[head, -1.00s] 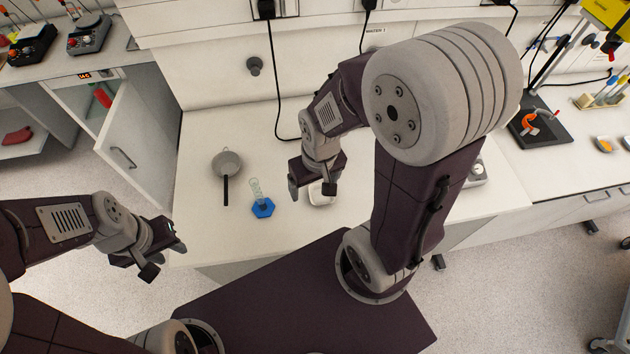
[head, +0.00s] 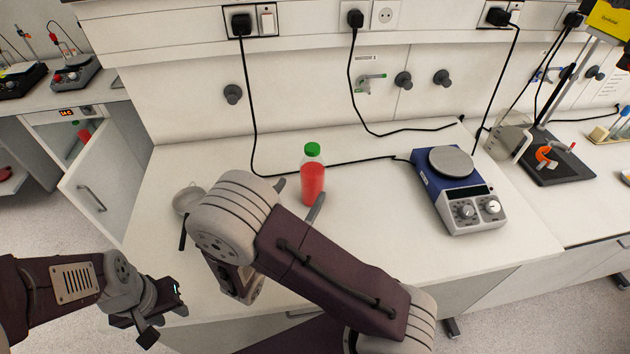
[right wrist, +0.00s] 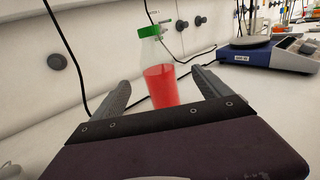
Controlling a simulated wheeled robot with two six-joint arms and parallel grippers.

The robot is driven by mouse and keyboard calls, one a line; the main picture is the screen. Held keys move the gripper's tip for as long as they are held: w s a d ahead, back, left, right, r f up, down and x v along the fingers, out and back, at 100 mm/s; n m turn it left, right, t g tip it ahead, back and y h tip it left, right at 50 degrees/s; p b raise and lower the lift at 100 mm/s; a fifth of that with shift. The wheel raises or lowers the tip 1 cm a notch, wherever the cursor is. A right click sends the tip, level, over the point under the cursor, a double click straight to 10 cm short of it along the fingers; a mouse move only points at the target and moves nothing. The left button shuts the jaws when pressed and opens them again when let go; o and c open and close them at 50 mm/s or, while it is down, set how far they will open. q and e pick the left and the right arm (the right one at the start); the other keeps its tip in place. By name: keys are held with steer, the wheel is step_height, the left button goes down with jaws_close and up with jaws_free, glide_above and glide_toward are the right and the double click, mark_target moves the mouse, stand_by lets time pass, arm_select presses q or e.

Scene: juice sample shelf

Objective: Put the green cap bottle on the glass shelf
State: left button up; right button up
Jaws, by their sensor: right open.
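The green cap bottle (head: 313,182) stands upright on the white bench, with red liquid in its lower part and a clear upper part. It also shows in the right wrist view (right wrist: 160,84). My right gripper (head: 298,197) is open, with its fingers on either side of the bottle's lower part; in the right wrist view gaps show between the fingers and the bottle. My left gripper (head: 163,320) is open and empty, low at the left by the bench's front edge.
A blue hotplate stirrer (head: 459,190) stands right of the bottle. A grey round pan-like vessel (head: 187,199) is at the left, partly behind my right arm. A black cable (head: 350,168) runs behind the bottle. An open cabinet door (head: 95,193) is at the far left.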

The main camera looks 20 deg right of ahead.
mark_target(307, 177)
arm_select(q)
steer(key=shift+w+d+r, duration=0.15)
steer(key=shift+d+r, duration=0.05)
steer(key=shift+r, duration=0.1)
arm_select(e)
steer(key=x, duration=0.3)
steer(key=shift+f, duration=0.1)
arm_select(q)
steer(key=shift+a+r+p, duration=0.1)
steer(key=shift+r+p, duration=0.05)
steer(key=shift+p, duration=0.15)
arm_select(e)
steer(key=shift+w+d, duration=0.15)
steer(key=shift+d, duration=0.05)
arm_select(q)
steer(key=shift+r+p, duration=0.55)
arm_select(e)
steer(key=x, duration=0.4)
steer(key=shift+w+a, duration=0.2)
steer(key=shift+w+d, duration=0.2)
steer(key=shift+d, duration=0.05)
steer(key=shift+s+a, duration=0.1)
steer(key=shift+a, duration=0.05)
steer(key=c, duration=0.4)
jaws_close()
